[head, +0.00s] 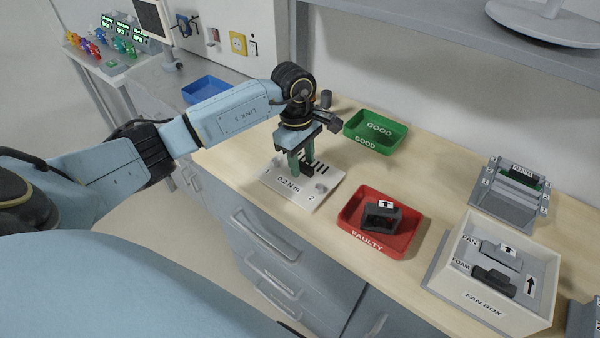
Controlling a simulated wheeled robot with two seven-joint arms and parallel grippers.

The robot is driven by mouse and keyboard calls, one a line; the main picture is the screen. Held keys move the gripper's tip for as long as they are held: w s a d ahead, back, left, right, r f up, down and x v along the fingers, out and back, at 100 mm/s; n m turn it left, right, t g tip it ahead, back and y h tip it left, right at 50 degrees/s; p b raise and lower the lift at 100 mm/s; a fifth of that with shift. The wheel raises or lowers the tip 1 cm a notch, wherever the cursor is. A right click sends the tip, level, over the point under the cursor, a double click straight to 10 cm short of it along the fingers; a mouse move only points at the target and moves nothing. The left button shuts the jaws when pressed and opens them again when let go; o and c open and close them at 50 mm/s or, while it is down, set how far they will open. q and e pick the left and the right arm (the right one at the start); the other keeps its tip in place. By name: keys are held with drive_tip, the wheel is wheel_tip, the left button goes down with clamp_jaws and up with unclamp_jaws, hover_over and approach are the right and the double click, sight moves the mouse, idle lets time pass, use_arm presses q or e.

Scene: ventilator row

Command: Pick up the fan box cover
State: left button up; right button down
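A pale plate marked "0.2 N m" (291,186), which looks like the fan box cover, lies flat on the wooden bench. It has dark slots, a small knob near the 1 and another near the 2, and a dark block (308,169) near its middle. My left gripper (300,168) points down over the plate, its green fingers at the dark block. I cannot tell whether they are closed on it. The fan box (487,305) stands open at the right, with parts in its FAN and FOAM places. My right gripper is not in view.
A red FAULTY tray (413,242) holding a dark part (381,217) is right of the plate. A green GOOD tray (375,143) lies behind. A grey slotted rack (490,205) stands behind the fan box. A blue tray (203,92) is behind my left arm.

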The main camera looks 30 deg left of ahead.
use_arm(q)
clamp_jaws()
drive_tip(key=shift+r, duration=0.15)
